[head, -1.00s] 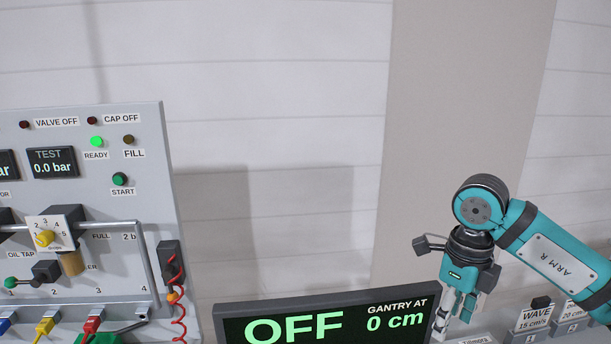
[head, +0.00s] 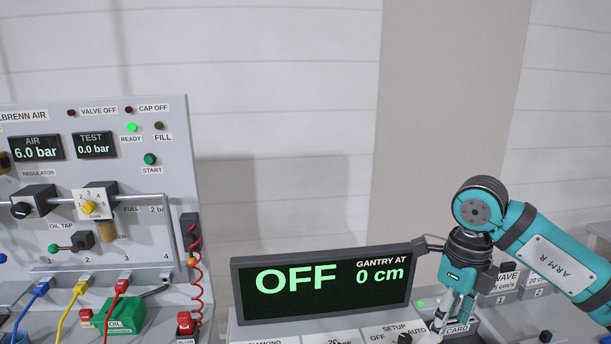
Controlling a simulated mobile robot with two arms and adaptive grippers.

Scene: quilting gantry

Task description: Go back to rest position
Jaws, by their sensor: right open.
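My right gripper (head: 455,308) hangs from the teal arm marked ARM R at the right of the head view. Its fingers point down in front of the right end of the display and over the control panel near the CARD label. The fingers are open, and I see nothing between them. Whether the fingertips touch the panel cannot be told. My left gripper is not in view. The gantry display (head: 320,293) reads OFF and GANTRY AT 0 cm.
The grey air panel (head: 170,215) at left shows 6.0 bar and a lit green READY lamp (head: 132,127). Blue, yellow and red hoses, a coiled red hose (head: 196,270) and a green OIL box (head: 126,312) are below. Labelled control blocks (head: 505,285) stand at right. The wall behind is bare.

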